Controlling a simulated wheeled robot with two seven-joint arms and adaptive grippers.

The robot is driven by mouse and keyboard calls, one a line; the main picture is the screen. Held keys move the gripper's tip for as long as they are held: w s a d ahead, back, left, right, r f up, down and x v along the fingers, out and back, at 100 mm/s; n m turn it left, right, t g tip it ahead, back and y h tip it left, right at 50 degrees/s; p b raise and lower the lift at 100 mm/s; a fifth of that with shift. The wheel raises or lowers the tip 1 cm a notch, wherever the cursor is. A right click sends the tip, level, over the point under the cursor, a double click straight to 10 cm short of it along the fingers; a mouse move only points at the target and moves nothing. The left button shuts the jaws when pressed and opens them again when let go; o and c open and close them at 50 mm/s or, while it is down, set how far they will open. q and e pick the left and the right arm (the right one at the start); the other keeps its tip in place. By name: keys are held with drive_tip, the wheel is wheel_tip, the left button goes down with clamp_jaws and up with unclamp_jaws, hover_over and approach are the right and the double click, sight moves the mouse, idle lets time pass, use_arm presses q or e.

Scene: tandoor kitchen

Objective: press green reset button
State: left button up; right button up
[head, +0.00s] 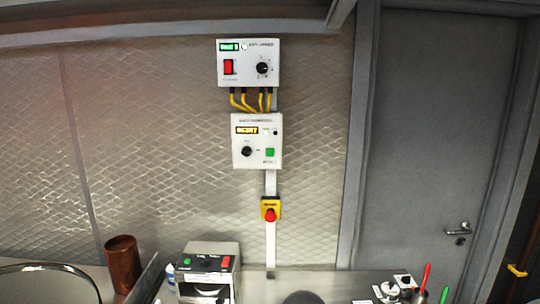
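The small label under the button is too blurred to read. The box also has a black knob (246,151) and a lit yellow display (247,130) whose text I cannot read for sure. Another green button (187,262) is on the front machine (207,249) on the counter, beside a red switch (226,262). Neither of my grippers is in view.
An upper white box (249,77) with a red switch is joined to the lower one by yellow cables (250,98). A red emergency button (270,214) is below. A copper cup (123,262) and small tools (425,280) stand on the counter. A grey door (435,130) is right.

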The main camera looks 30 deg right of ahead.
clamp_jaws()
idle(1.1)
